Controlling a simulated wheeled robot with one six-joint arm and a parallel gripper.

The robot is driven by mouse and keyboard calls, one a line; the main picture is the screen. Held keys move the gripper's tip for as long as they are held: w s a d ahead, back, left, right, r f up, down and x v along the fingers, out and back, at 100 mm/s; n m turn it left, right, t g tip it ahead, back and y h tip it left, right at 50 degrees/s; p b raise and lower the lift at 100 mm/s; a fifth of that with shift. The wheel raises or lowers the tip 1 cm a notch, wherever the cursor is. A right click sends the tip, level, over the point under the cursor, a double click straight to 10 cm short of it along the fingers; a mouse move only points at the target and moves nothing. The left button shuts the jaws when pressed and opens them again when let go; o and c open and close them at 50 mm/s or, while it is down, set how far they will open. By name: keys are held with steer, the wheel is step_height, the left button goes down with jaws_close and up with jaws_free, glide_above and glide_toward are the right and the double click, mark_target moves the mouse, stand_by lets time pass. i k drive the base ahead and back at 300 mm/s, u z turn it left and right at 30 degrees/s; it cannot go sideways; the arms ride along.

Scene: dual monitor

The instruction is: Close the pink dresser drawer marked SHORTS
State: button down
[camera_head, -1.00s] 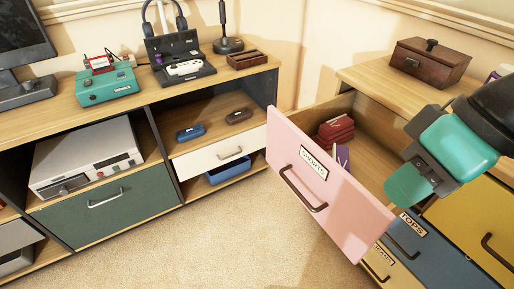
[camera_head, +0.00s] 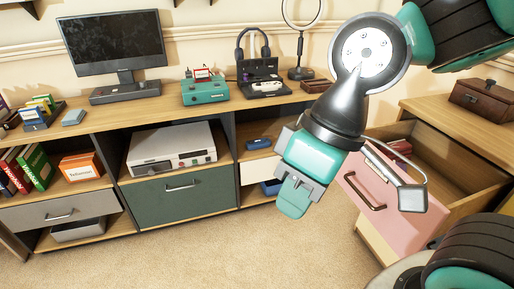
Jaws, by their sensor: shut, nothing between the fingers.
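The pink drawer front (camera_head: 410,228) stands pulled out from the wooden dresser (camera_head: 455,118) at the right. Its dark handle (camera_head: 365,192) shows, but the SHORTS label is hidden behind my arm. Red folded items (camera_head: 401,147) lie inside the drawer. My gripper (camera_head: 293,200), teal and grey, is shut and empty. It appears to the left of the pink front in the picture, pointing down, apart from the handle. My wrist and arm cover part of the drawer's left side.
A brown box (camera_head: 478,98) sits on the dresser top. At the left, a long shelf unit (camera_head: 105,112) holds a monitor (camera_head: 110,45), a teal device (camera_head: 205,91) and a white player (camera_head: 172,148). The beige carpet (camera_head: 220,250) in front is clear.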

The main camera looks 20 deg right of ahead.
mark_target(462, 184)
steer(key=u, duration=0.6)
steer(key=i, duration=1.1)
steer(key=z, duration=2)
